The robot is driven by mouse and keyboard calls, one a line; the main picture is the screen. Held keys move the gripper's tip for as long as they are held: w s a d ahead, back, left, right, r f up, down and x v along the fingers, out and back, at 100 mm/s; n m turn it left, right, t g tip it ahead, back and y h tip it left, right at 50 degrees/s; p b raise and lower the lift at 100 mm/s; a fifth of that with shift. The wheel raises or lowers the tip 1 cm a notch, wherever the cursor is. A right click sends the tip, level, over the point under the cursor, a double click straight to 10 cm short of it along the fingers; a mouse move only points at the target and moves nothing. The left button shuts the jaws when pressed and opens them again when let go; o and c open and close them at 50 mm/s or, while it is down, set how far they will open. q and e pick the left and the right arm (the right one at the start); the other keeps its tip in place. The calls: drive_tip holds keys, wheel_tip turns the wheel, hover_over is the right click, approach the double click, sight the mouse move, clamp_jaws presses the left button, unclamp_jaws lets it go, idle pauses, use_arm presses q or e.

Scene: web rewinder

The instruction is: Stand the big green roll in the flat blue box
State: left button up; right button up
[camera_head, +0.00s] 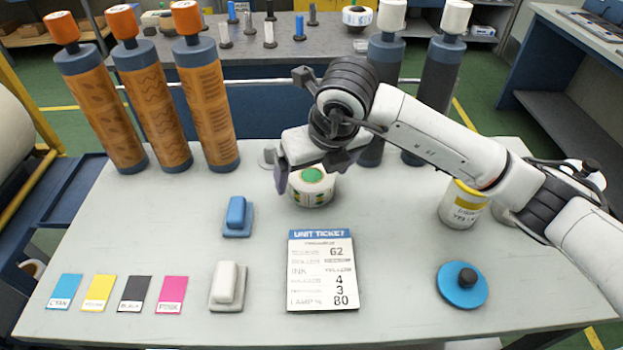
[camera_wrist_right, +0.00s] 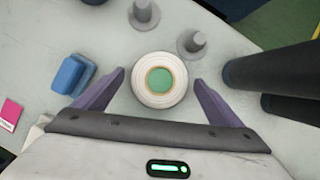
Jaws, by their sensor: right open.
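A white roll with a green core (camera_head: 312,187) sits flat on the grey table, its core facing up. Its side carries coloured marks. In the right wrist view the roll (camera_wrist_right: 160,80) lies between the fingers of my right gripper (camera_wrist_right: 160,77), with a gap on either side. My right gripper (camera_head: 312,178) is open and over the roll in the head view, hiding part of its back edge. I cannot make out a flat blue box in these views. My left gripper is not in view.
Tall orange rollers (camera_head: 205,105) stand at the back left, dark rollers (camera_head: 437,90) behind my right arm. A blue block (camera_head: 237,215), white block (camera_head: 228,285), ticket card (camera_head: 322,272), colour cards (camera_head: 98,293), yellow-rimmed can (camera_head: 463,207) and blue disc (camera_head: 450,290) occupy the table.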

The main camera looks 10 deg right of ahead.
drive_tip(key=shift+x, duration=1.05)
drive_tip(key=shift+r, duration=0.1)
drive_tip(key=c, duration=1.4)
